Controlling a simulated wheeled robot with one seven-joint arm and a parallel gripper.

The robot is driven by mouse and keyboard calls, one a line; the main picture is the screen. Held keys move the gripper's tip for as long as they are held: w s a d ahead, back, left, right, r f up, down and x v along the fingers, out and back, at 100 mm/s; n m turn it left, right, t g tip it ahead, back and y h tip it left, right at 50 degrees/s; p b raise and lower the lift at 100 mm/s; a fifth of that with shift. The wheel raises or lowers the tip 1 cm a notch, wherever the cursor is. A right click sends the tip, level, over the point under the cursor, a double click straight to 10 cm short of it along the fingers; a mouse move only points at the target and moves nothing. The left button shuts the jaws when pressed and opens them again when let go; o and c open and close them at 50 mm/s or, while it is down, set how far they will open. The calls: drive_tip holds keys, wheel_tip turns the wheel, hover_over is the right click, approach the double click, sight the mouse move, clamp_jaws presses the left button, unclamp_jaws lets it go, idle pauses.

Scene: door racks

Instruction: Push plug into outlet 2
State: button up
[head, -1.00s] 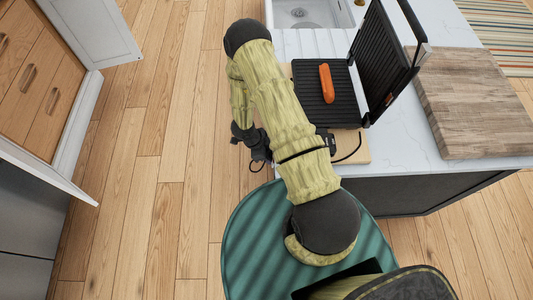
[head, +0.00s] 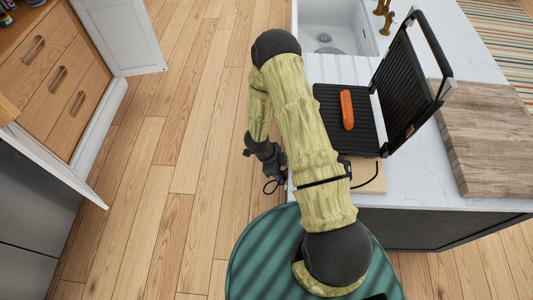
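My gripper (head: 272,168) hangs beside the left edge of the counter, low in front of its side, seen from above. Its fingers are small and dark here, and their opening cannot be made out. A thin dark cord loop (head: 271,187) shows just below the fingers. The plug itself cannot be told apart from the dark gripper, so I cannot tell whether it is held. Outlet 2 is not visible; the counter's left side face is turned away from view. Another piece of black cord (head: 378,177) runs from the open grill (head: 330,108) over a wooden board (head: 372,186).
An orange sausage (head: 347,110) lies on the grill plate. A cutting board (head: 485,135) and a sink (head: 335,30) share the white counter (head: 420,185). Open cabinet doors (head: 118,35) stand at the left. The wood floor (head: 170,150) between is clear.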

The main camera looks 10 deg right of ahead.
drive_tip(key=v, duration=1.3)
drive_tip(key=shift+a+r, duration=0.25)
drive_tip(key=shift+a, duration=0.15)
